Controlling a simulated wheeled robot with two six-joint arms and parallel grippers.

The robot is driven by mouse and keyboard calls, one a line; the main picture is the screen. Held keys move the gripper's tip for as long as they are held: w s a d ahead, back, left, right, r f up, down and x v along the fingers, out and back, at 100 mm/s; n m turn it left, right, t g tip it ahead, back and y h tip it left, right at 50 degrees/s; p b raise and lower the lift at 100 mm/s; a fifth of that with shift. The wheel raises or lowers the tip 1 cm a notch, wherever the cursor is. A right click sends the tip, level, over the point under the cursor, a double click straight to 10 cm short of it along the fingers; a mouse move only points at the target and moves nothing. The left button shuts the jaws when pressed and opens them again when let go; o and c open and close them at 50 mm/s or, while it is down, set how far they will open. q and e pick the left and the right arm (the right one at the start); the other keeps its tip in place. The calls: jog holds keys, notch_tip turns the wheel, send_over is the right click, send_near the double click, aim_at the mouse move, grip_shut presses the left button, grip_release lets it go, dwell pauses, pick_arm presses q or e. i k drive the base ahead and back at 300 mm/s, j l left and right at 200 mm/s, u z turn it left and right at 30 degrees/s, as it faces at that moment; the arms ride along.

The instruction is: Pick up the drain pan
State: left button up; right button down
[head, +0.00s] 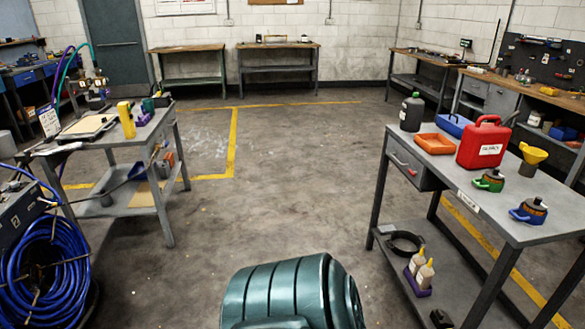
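A shallow orange pan (435,143) sits on the top of the grey workbench (408,139) at the right. A blue tray (454,125) lies just behind it, partly hidden by a red jug. Neither of my grippers shows in the head view.
The red jug (483,141), a dark bottle (412,111), a yellow funnel (531,157) and small green and blue containers crowd the bench. A teal ribbed body (285,293) stands at the bottom edge. A cart (158,119) and blue hose (42,262) are left. The middle floor is clear.

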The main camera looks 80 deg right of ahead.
aim_at(406, 244)
jog(key=z, duration=3.75)
jog(key=i+j+z, duration=0.15)
jog(key=z, duration=0.2)
jog(key=i+j+z, duration=0.1)
jog(key=z, duration=0.25)
jog(key=i+j+z, duration=0.1)
jog(key=j+z, duration=0.15)
jog(key=z, duration=0.15)
